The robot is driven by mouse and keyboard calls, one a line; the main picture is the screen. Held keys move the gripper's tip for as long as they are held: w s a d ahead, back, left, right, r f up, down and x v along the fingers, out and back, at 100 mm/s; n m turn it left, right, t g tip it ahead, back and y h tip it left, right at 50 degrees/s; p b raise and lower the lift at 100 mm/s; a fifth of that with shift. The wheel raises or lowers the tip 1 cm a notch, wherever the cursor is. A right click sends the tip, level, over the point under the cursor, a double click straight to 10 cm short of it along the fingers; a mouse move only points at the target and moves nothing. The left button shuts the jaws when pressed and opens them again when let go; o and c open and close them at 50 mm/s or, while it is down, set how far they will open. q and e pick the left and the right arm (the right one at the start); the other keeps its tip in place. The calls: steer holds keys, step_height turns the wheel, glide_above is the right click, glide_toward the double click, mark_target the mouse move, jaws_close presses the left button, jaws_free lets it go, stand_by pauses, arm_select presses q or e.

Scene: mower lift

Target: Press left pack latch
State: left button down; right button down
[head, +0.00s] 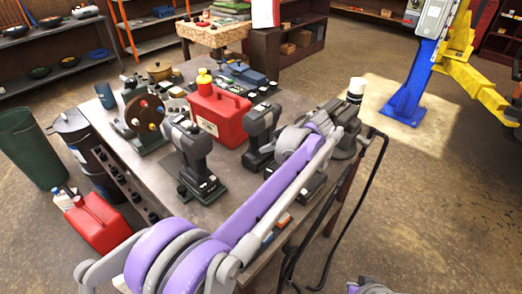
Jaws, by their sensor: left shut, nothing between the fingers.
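Two cordless drills stand upright on the workbench (221,213), each on a dark battery pack. The left drill (188,140) has its pack (202,184) at its foot. The right drill (262,122) is partly hidden by my purple and grey left arm, and its pack is mostly covered. I cannot make out a latch on either pack. My right gripper is out of view.
A green bin (30,148) and another red can (98,222) stand on the floor at left. A blue lift post (411,88) stands at right.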

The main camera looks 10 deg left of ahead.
mark_target(249, 160)
arm_select(q)
steer(key=x, duration=0.8)
steer(key=shift+w+a+f, duration=0.2)
steer(key=shift+a+f, duration=0.05)
step_height(249, 160, down, 2)
steer(key=shift+s, duration=0.1)
steer(key=shift+s+d, duration=0.1)
steer(key=shift+s, duration=0.1)
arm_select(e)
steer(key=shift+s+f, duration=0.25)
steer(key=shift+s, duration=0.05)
arm_select(q)
steer(key=shift+r, duration=0.15)
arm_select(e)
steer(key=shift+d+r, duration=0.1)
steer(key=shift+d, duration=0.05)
